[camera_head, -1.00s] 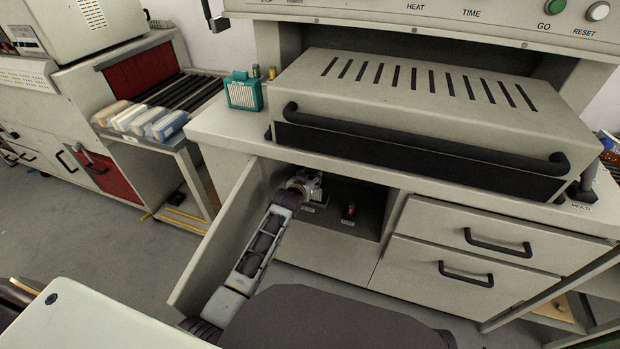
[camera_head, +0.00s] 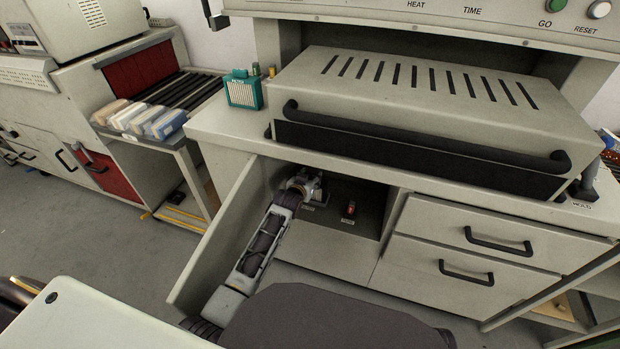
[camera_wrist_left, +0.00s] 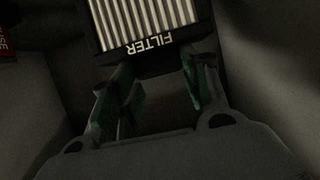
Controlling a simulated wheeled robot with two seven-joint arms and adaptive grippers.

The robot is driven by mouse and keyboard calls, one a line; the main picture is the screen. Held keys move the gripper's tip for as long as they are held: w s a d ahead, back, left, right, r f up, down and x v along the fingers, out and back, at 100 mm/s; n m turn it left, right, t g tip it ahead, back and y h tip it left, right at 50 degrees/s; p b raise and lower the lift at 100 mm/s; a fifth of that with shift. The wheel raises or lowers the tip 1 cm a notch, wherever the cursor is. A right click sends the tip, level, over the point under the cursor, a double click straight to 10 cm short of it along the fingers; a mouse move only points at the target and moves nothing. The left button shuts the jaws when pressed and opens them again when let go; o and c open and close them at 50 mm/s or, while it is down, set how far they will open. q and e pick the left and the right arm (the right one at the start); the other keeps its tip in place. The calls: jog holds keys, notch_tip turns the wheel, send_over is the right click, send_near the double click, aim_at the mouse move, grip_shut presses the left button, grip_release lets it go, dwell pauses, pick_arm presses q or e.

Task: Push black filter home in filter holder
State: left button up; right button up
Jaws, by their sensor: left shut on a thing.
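The black filter (camera_wrist_left: 150,50) has a black frame, pale pleats and the word FILTER in white. It shows at the top of the left wrist view. My left gripper (camera_wrist_left: 160,88), with green finger pads, is shut on the near end of its frame. In the head view my left gripper (camera_head: 308,186) is inside the open compartment under the counter and hides most of the filter. I cannot make out the filter holder or how deep the filter sits in it. My right gripper is in neither view.
The open cabinet door (camera_head: 220,235) stands left of my arm. A red-topped part (camera_head: 350,208) sits inside the compartment, right of the gripper. Closed drawers (camera_head: 490,240) are at the right.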

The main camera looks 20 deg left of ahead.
pick_arm(q)
jog(key=o, duration=1.5)
jog(key=shift+o, duration=0.5)
jog(key=o, duration=0.3)
